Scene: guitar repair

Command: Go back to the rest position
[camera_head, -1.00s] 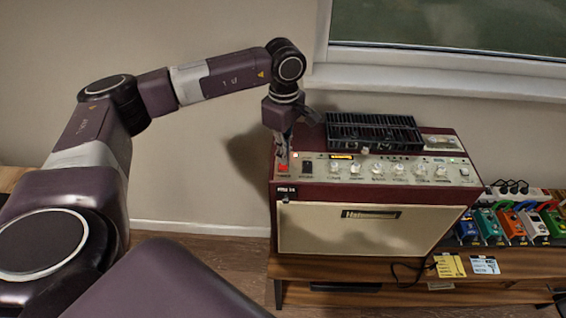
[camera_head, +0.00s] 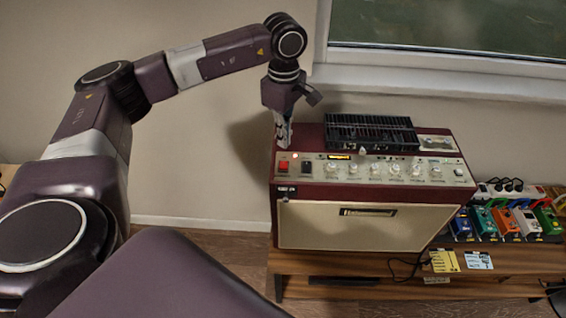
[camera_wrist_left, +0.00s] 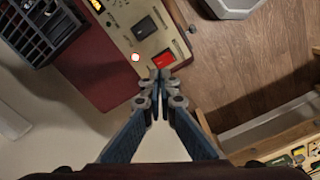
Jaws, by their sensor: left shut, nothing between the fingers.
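My left gripper (camera_head: 284,141) is shut and empty, pointing down above the left end of the amplifier's top panel. The maroon amplifier (camera_head: 365,226) with a cream front stands on a wooden bench. Its red switch (camera_head: 283,167) is just below my fingertips in the head view, with a visible gap. In the left wrist view, my closed fingertips (camera_wrist_left: 161,76) show next to the red switch (camera_wrist_left: 163,59), and a small indicator light (camera_wrist_left: 135,57) glows beside it. My right gripper is not in view.
A black slotted rack (camera_head: 372,133) lies on the amplifier's top. Several coloured pedals (camera_head: 503,222) stand on the bench at right, near yellow and blue notes (camera_head: 445,261). A window ledge (camera_head: 440,78) is behind. The wall left of the amplifier is clear.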

